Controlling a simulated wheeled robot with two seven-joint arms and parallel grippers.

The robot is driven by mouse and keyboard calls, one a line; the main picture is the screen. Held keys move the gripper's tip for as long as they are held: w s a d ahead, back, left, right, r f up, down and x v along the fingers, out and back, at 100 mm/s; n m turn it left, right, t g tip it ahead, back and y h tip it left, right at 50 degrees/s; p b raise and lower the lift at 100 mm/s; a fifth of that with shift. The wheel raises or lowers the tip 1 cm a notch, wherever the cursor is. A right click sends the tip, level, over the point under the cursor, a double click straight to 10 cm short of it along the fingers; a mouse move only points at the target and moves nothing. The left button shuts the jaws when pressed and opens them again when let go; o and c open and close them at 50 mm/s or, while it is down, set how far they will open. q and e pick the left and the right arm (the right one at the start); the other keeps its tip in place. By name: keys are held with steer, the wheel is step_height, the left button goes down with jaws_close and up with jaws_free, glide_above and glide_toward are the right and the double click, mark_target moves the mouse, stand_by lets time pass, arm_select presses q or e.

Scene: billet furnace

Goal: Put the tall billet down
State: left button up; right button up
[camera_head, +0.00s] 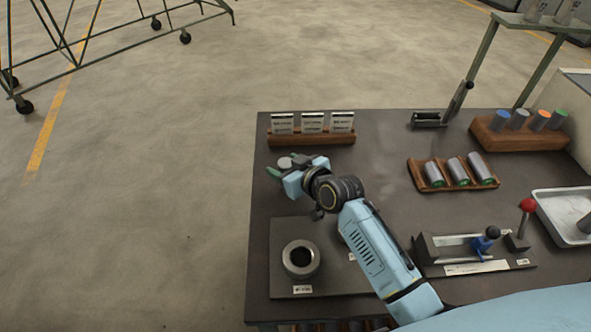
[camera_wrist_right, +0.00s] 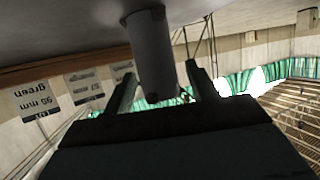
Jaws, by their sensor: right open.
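The tall billet (camera_head: 285,162) is a grey cylinder near the left edge of the dark bench, in front of the label cards. In the right wrist view, which looks upside down, the billet (camera_wrist_right: 151,55) stands upright with its base against the bench top. My right gripper (camera_head: 283,166) is open, with its green-tipped fingers on either side of the billet. In the wrist view the fingers of the right gripper (camera_wrist_right: 163,88) show a gap beside the billet. The gripper hides the billet's lower part in the head view. My left gripper is not in view.
A wooden holder (camera_head: 311,138) with three cards stands behind the billet. A ring block (camera_head: 300,258) sits on a plate in front. To the right are a wooden cradle (camera_head: 414,177) with three billets, a colour-topped rack (camera_head: 530,143), a lever fixture (camera_head: 480,250) and a white tray (camera_head: 557,219).

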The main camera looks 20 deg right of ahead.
steer(key=p+v, duration=0.1)
steer(key=v, duration=1.1)
